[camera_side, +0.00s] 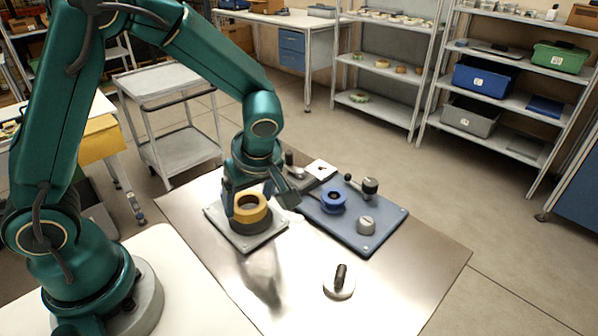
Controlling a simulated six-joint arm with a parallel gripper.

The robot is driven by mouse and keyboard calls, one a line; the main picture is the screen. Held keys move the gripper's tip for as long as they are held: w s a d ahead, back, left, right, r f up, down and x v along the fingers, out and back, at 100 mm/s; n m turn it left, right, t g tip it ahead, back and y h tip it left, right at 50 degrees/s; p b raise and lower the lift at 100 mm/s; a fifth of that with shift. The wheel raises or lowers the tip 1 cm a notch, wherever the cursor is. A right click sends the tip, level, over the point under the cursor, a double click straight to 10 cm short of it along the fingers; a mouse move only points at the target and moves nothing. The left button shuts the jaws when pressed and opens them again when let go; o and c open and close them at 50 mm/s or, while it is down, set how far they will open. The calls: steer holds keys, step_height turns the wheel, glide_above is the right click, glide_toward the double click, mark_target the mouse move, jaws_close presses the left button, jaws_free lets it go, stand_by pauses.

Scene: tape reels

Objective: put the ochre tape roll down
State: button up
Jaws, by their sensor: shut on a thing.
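The ochre tape roll (250,213) is in my gripper (250,201), which is shut on it with its fingers at the roll's sides. The roll lies flat, its round hole facing up. Directly below it is a dark roll (252,227) on a square light grey plate (269,233). From this side view I cannot tell whether the ochre roll touches the dark one or hangs just above it.
Right of the grey plate, a blue board (367,243) carries a blue reel (333,201), a grey knob (366,225) and a dark-topped post (370,187). A white disc with a dark upright peg (340,278) stands nearer the front. The metal table (400,285) is bare around it.

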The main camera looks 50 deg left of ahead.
steer(key=shift+f, duration=0.1)
steer(key=o, duration=1.2)
steer(key=shift+r, duration=0.45)
steer(key=w+v, duration=0.1)
steer(key=v, duration=1.1)
steer(key=shift+s+a+r+m+t+h, duration=0.1)
steer(key=shift+s+m+t+h, duration=0.7)
steer(key=shift+s+m, duration=1.4)
steer(key=shift+s+a+r+m+t+h, duration=0.1)
steer(key=shift+s+m+t+h, duration=1)
steer(key=shift+m, duration=2.05)
steer(key=shift+s+a+m+t+h, duration=0.1)
steer(key=shift+s+m+t+h, duration=0.35)
steer(key=shift+s+m, duration=1.9)
